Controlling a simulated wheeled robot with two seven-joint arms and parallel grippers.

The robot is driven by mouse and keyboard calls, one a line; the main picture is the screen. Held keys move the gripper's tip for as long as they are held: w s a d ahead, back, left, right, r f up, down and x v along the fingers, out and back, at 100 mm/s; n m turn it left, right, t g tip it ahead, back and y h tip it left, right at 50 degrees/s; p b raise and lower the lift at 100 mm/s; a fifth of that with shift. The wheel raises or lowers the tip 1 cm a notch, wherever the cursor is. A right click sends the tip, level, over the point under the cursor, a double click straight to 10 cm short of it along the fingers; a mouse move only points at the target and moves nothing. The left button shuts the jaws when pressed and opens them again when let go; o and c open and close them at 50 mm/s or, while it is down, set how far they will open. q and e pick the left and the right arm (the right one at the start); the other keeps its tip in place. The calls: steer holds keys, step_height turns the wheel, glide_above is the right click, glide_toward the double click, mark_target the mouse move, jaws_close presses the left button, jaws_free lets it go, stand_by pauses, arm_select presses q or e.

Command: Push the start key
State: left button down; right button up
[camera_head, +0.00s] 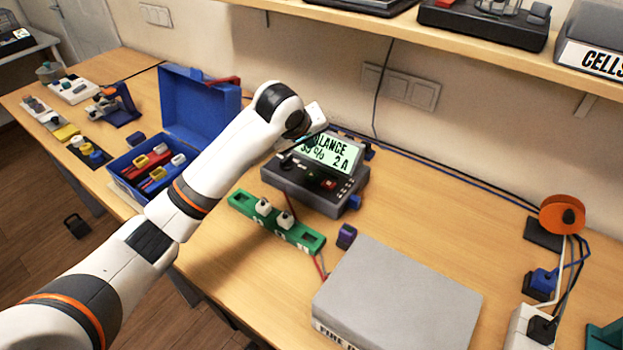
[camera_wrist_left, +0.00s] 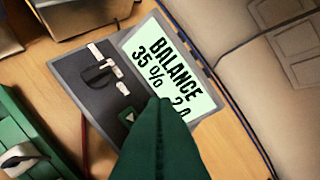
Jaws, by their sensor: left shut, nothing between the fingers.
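The grey charger (camera_head: 315,188) stands on the bench, its lit screen (camera_head: 334,153) reading BALANCE, 35 % and 2 A. In the left wrist view, the screen (camera_wrist_left: 168,68) is partly covered by my fingers. A key with a green triangle (camera_wrist_left: 127,117), which looks like the start key, shows on the dark panel beside my fingers. My left gripper (camera_head: 309,142) is above the charger near the screen; its dark green fingers (camera_wrist_left: 161,112) are shut and empty. Whether they touch the charger cannot be told. My right gripper is not in view.
A green board (camera_head: 276,222) with white plugs lies in front of the charger. A grey box (camera_head: 395,290) sits to the right, with a small purple block (camera_head: 346,236) between. An open blue case (camera_head: 200,100) stands to the left. A shelf (camera_head: 450,45) overhangs the back.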

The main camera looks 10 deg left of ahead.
arm_select(q)
steer(key=b, duration=0.5)
glide_above(310, 177)
step_height(310, 177, down, 5)
steer(key=shift+f, duration=0.15)
steer(key=shift+f+p, duration=0.3)
steer(key=shift+p, duration=0.15)
steer(key=shift+f, duration=0.55)
stand_by(0.4)
steer(key=shift+f, duration=0.1)
steer(key=shift+f+p, duration=0.25)
steer(key=shift+p, duration=0.1)
steer(key=shift+a+f, duration=0.1)
